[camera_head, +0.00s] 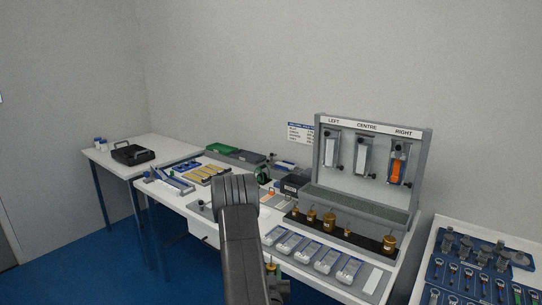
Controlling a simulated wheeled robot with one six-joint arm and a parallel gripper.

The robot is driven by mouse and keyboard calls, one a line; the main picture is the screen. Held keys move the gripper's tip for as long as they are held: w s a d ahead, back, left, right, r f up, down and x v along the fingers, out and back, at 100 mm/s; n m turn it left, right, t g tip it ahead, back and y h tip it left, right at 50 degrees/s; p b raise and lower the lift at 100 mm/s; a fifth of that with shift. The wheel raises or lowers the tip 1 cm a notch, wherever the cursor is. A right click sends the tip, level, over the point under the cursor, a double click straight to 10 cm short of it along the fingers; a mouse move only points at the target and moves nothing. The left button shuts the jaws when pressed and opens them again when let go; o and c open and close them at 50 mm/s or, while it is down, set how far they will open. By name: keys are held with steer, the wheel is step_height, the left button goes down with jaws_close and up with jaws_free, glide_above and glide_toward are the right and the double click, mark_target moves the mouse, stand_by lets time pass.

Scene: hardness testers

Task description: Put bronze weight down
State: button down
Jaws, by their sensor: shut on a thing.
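My dark grey arm rises from the bottom middle in the head view, and my gripper (277,287) is low behind its right side, mostly hidden. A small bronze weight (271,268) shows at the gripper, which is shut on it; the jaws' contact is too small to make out. A black weight rack (362,239) stands on the white bench to the upper right of my gripper. There is a gap between this one and the weights to the left.
Clear trays (324,260) line the bench front, close to my gripper. Behind the rack is a grey panel (345,134) marked LEFT, CENTRE and RIGHT, with hanging testers. A blue tool board (470,270) is at right. A side table (107,153) holds a black case at left.

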steer(key=s+f, duration=0.5)
steer(key=f, duration=0.1)
steer(key=shift+f, duration=0.25)
steer(key=shift+s, duration=0.15)
stand_by(0.3)
